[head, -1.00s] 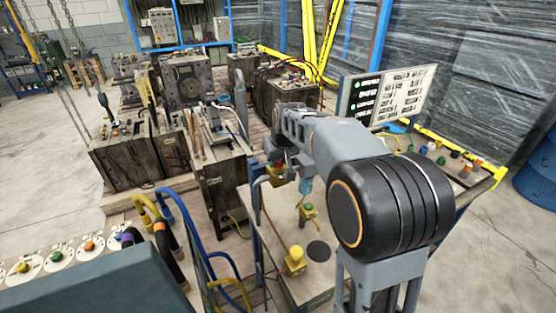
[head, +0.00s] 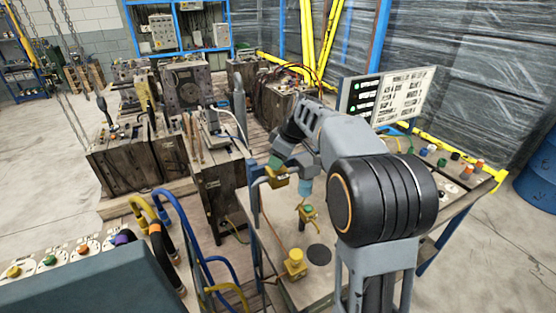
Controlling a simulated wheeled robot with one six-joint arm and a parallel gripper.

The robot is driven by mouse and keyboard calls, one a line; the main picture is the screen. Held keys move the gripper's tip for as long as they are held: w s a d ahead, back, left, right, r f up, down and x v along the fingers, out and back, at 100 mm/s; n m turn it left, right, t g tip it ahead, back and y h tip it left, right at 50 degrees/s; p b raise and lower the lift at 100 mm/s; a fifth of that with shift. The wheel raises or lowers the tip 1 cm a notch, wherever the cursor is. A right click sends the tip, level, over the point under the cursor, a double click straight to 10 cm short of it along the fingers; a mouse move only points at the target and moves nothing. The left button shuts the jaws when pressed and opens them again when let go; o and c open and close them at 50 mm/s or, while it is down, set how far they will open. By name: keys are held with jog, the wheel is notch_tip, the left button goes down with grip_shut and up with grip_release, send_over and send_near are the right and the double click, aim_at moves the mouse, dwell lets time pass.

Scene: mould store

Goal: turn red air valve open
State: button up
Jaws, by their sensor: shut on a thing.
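My gripper (head: 282,165) reaches down over the far left corner of the cart top. Its jaws are at a small valve with a yellow body (head: 279,181) and seem closed on its handle. I take it for the red air valve, but the jaws and wrist hide the handle, so I cannot see its colour or angle.
The cart top (head: 272,240) also bears a yellow knob (head: 295,259) and a dark round disc (head: 319,253). A label board (head: 393,96) stands behind my arm. Wooden mould blocks (head: 220,190) stand close on the left. Blue and yellow hoses (head: 186,225) loop at the front left.

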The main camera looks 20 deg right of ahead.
jog(key=shift+n, duration=0.5)
jog(key=o, duration=0.9)
jog(key=v, duration=1.3)
jog(key=shift+d+r, duration=0.15)
jog(key=shift+r, duration=0.25)
jog(key=shift+w, duration=0.1)
